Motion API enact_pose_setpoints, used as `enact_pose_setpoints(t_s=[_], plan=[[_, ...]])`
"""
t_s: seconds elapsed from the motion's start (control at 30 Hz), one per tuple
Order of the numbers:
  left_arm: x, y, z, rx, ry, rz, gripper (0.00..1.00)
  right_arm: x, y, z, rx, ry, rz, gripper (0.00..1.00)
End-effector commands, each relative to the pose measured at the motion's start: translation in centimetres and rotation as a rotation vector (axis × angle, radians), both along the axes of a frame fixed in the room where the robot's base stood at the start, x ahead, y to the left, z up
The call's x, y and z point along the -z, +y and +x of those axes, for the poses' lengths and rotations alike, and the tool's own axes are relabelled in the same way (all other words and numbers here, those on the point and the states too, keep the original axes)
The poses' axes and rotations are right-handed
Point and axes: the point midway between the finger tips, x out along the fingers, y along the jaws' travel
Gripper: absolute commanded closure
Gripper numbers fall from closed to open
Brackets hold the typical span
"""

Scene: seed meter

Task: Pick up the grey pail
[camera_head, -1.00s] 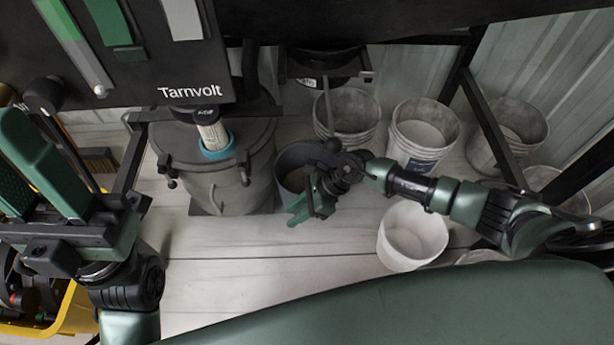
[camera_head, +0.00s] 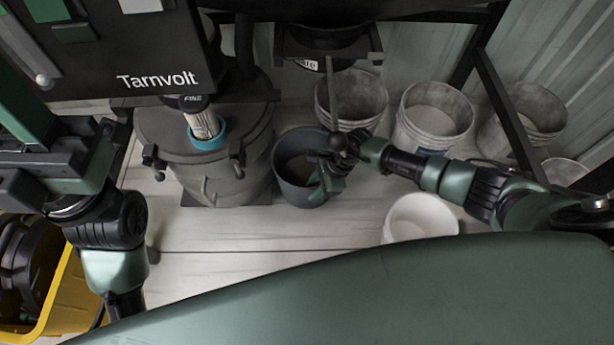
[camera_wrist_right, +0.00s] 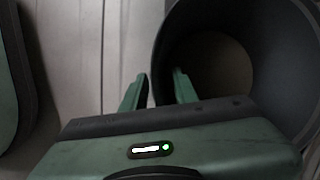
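The grey pail (camera_head: 289,187) is dark grey and stands upright on the pale floor, right of the large lidded grey drum, with something brownish in its bottom. My right gripper (camera_head: 322,183) is at the pail's right front rim and hides part of it. In the right wrist view the pail (camera_wrist_right: 286,62) fills the right side. There the fingers of my right gripper (camera_wrist_right: 158,88) are apart, with the pail's wall between them, one finger inside and one outside. My left gripper (camera_head: 22,105) is at the left edge, partly cut off, away from the pail.
The lidded drum (camera_head: 222,178) stands close left of the pail. A white bucket (camera_head: 420,217) stands to the right front, and several pale buckets stand behind. A black frame post (camera_head: 505,115) rises at right. A yellow crate (camera_head: 62,300) is at lower left. The floor in front is clear.

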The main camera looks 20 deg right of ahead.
Motion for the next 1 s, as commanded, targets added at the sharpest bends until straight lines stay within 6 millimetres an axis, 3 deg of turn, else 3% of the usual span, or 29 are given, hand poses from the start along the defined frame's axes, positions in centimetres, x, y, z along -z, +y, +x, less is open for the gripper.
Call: enact_pose_setpoints(t_s=[0.27,0.3,0.4,1.0], plan=[[-0.22,-0.04,-0.06,0.0,-0.01,0.001,0.64,0.42,0.2,0.1,0.0,-0.001,0.0,0.71],[-0.21,-0.04,-0.06,0.0,-0.01,0.001,0.64,0.42,0.2,0.1,0.0,-0.001,0.0,0.74],[-0.2,-0.04,-0.06,0.0,-0.01,0.001,0.64,0.41,0.21,0.1,0.0,-0.001,0.0,1.0],[-0.16,-0.06,-0.04,0.001,-0.009,0.001,0.64,0.41,0.2,0.09,0.0,0.0,0.001,1.0]])
